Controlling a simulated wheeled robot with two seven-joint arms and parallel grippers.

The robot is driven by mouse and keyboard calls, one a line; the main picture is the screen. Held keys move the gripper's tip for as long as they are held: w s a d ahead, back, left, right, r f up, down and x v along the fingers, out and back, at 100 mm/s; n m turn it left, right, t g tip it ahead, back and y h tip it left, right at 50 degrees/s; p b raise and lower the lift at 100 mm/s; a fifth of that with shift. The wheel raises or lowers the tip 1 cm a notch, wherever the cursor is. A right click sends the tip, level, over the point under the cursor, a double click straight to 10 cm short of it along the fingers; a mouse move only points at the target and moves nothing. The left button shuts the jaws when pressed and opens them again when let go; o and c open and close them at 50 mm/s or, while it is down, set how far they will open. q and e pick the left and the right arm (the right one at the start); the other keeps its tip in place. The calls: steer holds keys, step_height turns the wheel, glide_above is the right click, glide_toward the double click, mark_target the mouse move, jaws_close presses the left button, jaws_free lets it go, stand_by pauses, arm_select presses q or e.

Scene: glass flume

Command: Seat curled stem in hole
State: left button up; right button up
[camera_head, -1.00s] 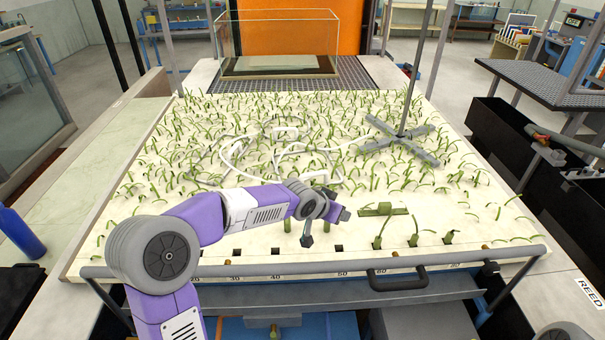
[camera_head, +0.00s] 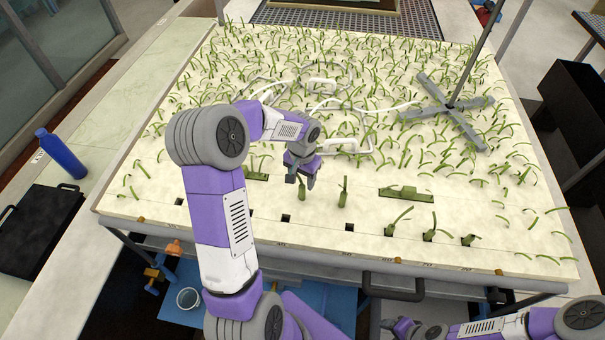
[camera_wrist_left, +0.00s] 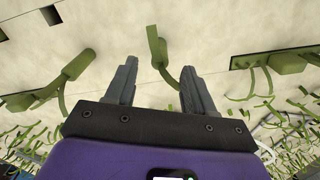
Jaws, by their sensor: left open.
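Green curled stems stand and lie on the cream board (camera_head: 250,225). My left gripper (camera_head: 303,184) points down, open, over a short green stem (camera_head: 302,196). In the left wrist view a stem (camera_wrist_left: 157,48) shows between and just beyond the open fingertips (camera_wrist_left: 160,72). I cannot tell whether they touch it. Another stem (camera_head: 343,192) stands just right of the gripper. A row of dark square holes runs along the front; one hole (camera_head: 286,218) looks empty, and stems stand at several holes further right (camera_head: 430,235). My right gripper (camera_head: 415,328) is low at bottom right, its jaw opening unclear.
A green plate with a block (camera_head: 405,193) lies right of the gripper; another (camera_head: 256,176) lies left. A grey cross-shaped foot with a pole (camera_head: 450,105) and white tubing (camera_head: 335,105) stand behind. A blue bottle (camera_head: 62,153) is left.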

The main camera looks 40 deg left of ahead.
mark_target(302, 186)
arm_select(q)
steer(key=shift+f, duration=3.15)
jaws_close()
